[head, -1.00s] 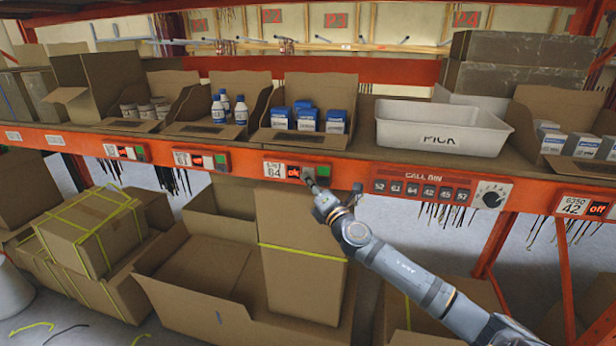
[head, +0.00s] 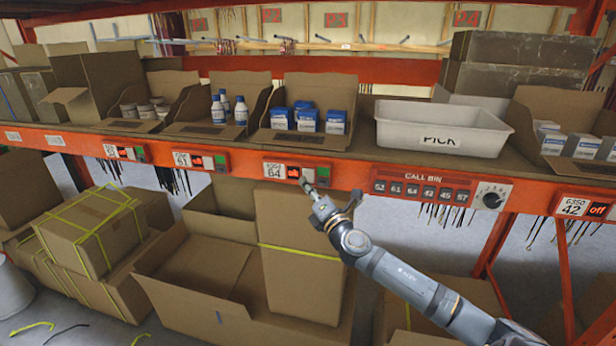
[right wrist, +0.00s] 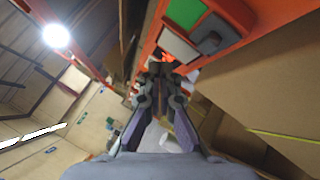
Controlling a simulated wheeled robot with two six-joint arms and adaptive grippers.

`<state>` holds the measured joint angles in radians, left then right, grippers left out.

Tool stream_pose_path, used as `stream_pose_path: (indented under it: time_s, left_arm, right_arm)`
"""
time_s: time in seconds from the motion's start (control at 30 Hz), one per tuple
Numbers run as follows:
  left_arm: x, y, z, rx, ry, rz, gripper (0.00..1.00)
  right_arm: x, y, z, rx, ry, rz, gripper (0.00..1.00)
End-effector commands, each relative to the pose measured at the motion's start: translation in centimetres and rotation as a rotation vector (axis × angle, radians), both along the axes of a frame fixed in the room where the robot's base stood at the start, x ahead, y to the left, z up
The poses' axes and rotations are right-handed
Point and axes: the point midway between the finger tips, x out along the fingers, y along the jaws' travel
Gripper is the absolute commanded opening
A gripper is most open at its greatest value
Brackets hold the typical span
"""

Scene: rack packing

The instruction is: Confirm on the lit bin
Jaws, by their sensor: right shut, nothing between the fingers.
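The bin 64 module (head: 297,171) is on the orange rail under the open carton of blue-and-white boxes. It has a white label, a red display (head: 293,171) whose text I cannot read, a pale button and a green button (head: 323,176). My right gripper (head: 306,184) is shut and empty, its tip just below the module's right part. Whether it touches is unclear. In the right wrist view the closed fingers (right wrist: 162,70) point at the rail, near a pale square button (right wrist: 178,46) and a green square (right wrist: 184,13). My left gripper is out of view.
Similar modules sit left, labelled 61 (head: 200,161) and further along, and 42 (head: 586,207) at right, reading off. A call bin panel with a dial (head: 490,195) is right of my gripper. A white pick tray (head: 440,125) stands above. Tall cartons (head: 300,240) fill the space below.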

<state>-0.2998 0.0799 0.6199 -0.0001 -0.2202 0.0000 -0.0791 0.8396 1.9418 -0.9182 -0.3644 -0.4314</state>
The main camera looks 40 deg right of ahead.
Motion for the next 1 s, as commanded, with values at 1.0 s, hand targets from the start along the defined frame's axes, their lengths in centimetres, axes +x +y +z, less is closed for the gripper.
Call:
stream_pose_path:
  time_s: [1.0]
  left_arm:
    - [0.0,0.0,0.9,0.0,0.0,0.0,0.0]
  right_arm:
    - [-2.8,3.2,0.1,0.0,-0.001,-0.001,0.0]
